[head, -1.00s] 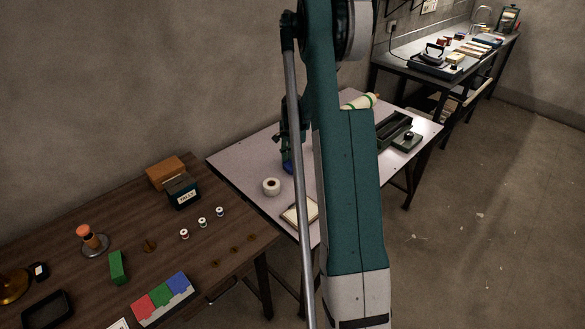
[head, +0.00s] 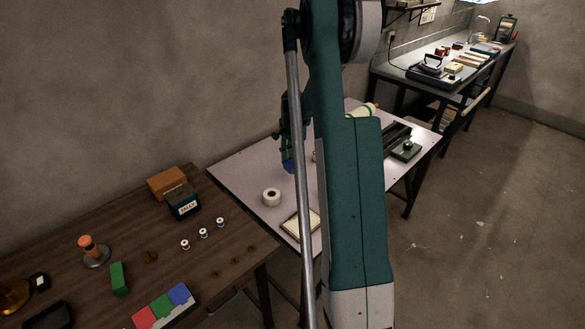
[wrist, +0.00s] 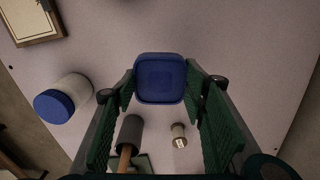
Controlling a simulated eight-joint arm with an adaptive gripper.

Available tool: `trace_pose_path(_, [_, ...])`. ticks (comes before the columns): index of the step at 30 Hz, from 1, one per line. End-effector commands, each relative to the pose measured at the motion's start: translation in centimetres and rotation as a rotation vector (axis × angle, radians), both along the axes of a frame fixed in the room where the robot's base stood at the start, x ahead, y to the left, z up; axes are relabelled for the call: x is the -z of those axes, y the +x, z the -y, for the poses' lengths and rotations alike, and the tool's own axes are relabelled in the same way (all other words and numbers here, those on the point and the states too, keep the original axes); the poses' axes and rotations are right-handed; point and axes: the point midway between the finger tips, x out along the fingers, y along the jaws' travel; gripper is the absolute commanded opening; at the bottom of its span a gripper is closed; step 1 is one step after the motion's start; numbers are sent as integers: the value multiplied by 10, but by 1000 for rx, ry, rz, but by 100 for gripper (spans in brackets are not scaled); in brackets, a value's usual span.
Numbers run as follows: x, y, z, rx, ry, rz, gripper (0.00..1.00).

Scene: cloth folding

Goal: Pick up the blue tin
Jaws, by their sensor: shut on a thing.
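The blue tin (wrist: 160,78) is a rounded square block between my fingertips in the wrist view. My gripper (wrist: 162,85) is shut on it, with one green pad at each side. In the head view the blue tin (head: 288,167) shows as a small blue patch under my gripper (head: 288,158), over the pale table. It appears to be held above the tabletop. My arm hides part of the table to its right.
The wrist view shows a blue-lidded white jar (wrist: 66,98), a dark-headed wooden-handled tool (wrist: 128,135) and a small spool (wrist: 179,134). A wooden table (head: 150,225) stands at left.

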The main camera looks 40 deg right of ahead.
Motion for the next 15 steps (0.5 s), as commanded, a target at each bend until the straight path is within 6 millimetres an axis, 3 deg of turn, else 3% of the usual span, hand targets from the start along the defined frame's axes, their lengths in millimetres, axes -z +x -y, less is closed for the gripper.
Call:
trace_pose_path(6, [-27,0,0,0,0,0,25])
trace_pose_path(15, [-35,0,0,0,0,0,25])
